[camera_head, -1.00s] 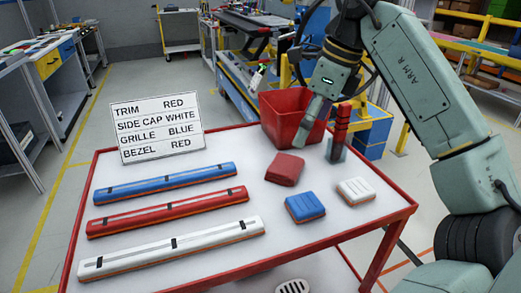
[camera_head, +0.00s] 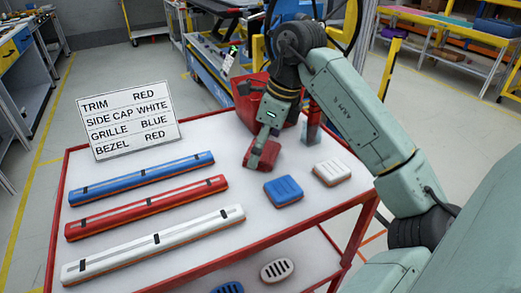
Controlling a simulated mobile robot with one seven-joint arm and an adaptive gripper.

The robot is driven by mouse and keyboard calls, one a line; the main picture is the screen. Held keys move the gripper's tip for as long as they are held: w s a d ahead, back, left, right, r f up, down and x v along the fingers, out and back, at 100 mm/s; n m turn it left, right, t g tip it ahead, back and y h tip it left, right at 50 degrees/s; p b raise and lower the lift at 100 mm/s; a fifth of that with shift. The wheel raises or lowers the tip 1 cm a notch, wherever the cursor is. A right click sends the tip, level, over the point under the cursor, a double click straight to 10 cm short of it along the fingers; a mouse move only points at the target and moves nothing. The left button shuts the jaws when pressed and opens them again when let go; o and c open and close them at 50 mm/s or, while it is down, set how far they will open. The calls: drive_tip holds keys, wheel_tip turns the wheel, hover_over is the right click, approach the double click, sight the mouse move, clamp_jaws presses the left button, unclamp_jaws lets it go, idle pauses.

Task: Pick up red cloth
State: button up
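The red cloth (camera_head: 264,157) is a small folded red pad on the white top of the red-framed table, left of the blue block. My gripper (camera_head: 258,147) reaches down onto it from above and covers part of it. The fingertips are at or touching the cloth. They are too small and blurred to show whether they are shut on it. I see no clear gap under the cloth.
A blue block (camera_head: 283,191) and a white block (camera_head: 332,172) lie nearby. A red bin (camera_head: 247,101) stands behind the gripper. Blue, red and white bars (camera_head: 147,208) lie at left. A sign (camera_head: 127,120) stands at the back. Grilles (camera_head: 277,270) lie on the lower shelf.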

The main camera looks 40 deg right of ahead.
drive_tip(key=shift+f, duration=0.15)
drive_tip(key=shift+c, duration=0.6)
drive_tip(key=c, duration=1.1)
